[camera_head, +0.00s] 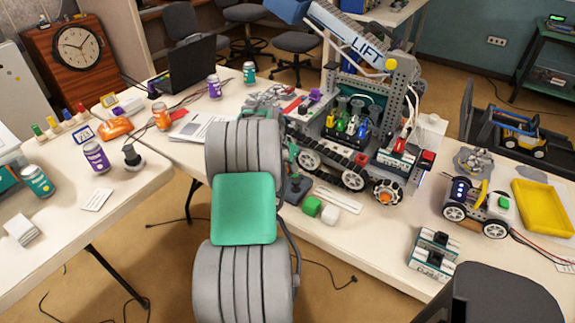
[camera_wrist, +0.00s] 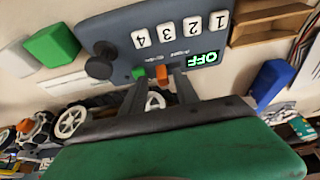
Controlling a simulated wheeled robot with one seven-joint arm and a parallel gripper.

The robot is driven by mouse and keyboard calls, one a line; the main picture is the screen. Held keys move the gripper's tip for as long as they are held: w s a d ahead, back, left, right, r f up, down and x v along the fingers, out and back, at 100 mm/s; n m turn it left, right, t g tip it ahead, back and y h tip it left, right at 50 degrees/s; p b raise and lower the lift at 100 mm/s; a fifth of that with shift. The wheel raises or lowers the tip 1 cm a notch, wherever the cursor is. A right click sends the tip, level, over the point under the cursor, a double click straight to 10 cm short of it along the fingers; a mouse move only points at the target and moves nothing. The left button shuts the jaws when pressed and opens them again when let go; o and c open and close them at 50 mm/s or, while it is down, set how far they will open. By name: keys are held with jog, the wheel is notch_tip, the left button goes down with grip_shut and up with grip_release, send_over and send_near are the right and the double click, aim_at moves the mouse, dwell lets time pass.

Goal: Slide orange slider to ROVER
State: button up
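In the wrist view the dark grey control panel (camera_wrist: 120,50) appears upside down. The orange slider (camera_wrist: 162,73) is a small block on its near edge, with a small green piece (camera_wrist: 139,72) to its left. My gripper (camera_wrist: 160,82) is open. Its two dark fingers reach toward the panel, one on either side of the orange slider; contact cannot be told. The small labels by the sliders are too blurred to read. The display (camera_wrist: 204,58) reads OFF. In the head view my arm hides most of the panel and the gripper.
White buttons numbered 1 to 4 (camera_wrist: 193,27) and a dark knob (camera_wrist: 99,65) are on the panel. Green (camera_wrist: 52,43) and white (camera_wrist: 14,59) blocks lie beside it. The LIFT rover (camera_head: 345,130) stands close behind on the table. A blue object (camera_wrist: 270,82) is nearby.

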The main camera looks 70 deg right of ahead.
jog(key=v, duration=0.7)
jog(key=shift+r, duration=0.4)
jog(key=shift+a, duration=0.1)
